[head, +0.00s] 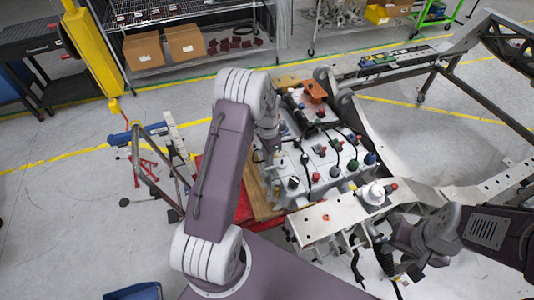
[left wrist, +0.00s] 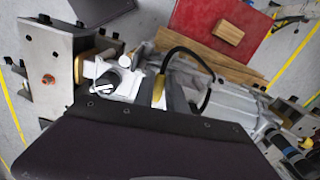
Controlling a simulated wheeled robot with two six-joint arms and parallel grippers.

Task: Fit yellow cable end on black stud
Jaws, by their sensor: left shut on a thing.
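In the left wrist view a yellow cable end (left wrist: 158,88) with a black cable arching from it lies at the edge of my dark wrist body. My left gripper (head: 270,148) is at the left side of the white battery block (head: 325,168) and is shut on the yellow cable end; its fingertips are mostly hidden. A black stud (head: 293,182) stands near the block's front left corner, in front of my left gripper and apart from it.
Red, green and blue caps and black cables crowd the block's top. A metal bracket (head: 328,220) with a white cylinder (head: 374,193) lies in front. A grey chassis frame (head: 420,195) runs along the right. A red surface (left wrist: 222,40) lies beside the block.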

